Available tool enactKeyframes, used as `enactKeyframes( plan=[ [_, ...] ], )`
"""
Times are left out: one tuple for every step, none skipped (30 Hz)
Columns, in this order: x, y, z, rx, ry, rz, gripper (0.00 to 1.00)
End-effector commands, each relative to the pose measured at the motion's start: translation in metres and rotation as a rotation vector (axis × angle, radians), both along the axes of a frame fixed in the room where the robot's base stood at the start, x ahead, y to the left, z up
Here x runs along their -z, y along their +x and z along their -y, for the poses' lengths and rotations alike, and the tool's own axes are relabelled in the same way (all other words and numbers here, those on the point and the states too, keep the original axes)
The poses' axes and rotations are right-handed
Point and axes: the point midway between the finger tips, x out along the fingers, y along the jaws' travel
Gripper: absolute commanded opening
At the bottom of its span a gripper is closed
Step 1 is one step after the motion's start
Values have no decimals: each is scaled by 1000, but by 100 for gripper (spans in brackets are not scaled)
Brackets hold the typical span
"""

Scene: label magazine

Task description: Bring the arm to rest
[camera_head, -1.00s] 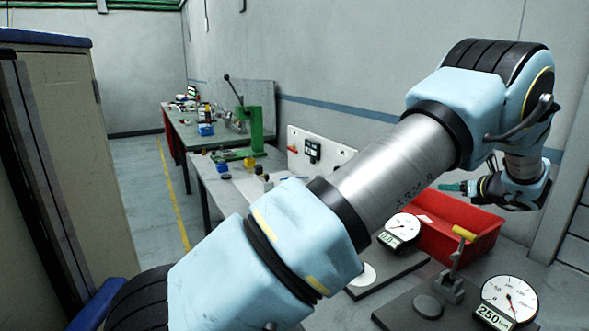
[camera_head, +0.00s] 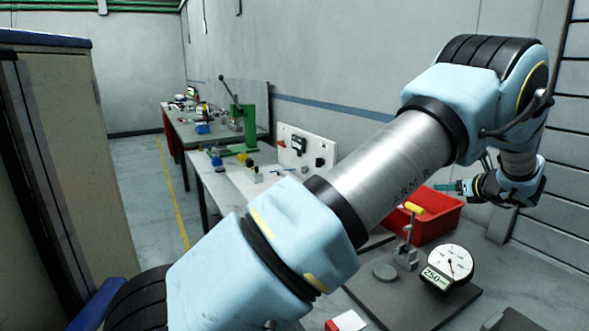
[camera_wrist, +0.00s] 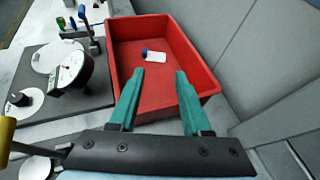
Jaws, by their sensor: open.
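My gripper (camera_wrist: 159,73) is open, with two teal fingers apart and nothing between them. In the head view it (camera_head: 442,187) hangs at the far end of my raised, bent arm, at the right. In the wrist view the fingers point over a red bin (camera_wrist: 202,72). The bin also shows in the head view (camera_head: 432,226), partly hidden by my arm. A small white item with a blue end (camera_wrist: 155,56) lies on the bin floor, beyond the fingertips and apart from them.
A dial gauge (camera_head: 450,263) stands on a dark plate near the bin. A clamp with a yellow handle (camera_head: 415,209) is beside it. Benches with a green press (camera_head: 249,128) run along the wall. A cabinet (camera_head: 75,130) stands left. The floor between (camera_head: 150,180) is clear.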

Motion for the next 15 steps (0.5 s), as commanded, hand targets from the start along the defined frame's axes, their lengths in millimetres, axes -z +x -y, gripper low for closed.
enactKeyframes(
  plan=[
    [-1,5,-9,-21,-12,-9,48],
    [0,6,-14,-30,-19,-16,48],
    [1,9,-20,-47,-33,-27,48],
    [1,10,-25,-58,-43,-36,48],
    [1,11,-29,-69,-54,-42,48],
    [2,12,-36,-85,-66,-53,48],
    [2,14,-43,-101,-78,-63,48],
    [3,16,-49,-118,-92,-72,48],
    [4,18,-58,-141,-110,-85,48],
    [4,20,-66,-160,-126,-97,48],
    [5,21,-74,-181,-144,-110,48],
    [6,23,-85,-212,-169,-125,48],
    [6,24,-96,-239,-190,-139,48],
    [8,25,-105,-265,-211,-152,48],
    [8,26,-120,-306,-245,-172,48]
  ],
)
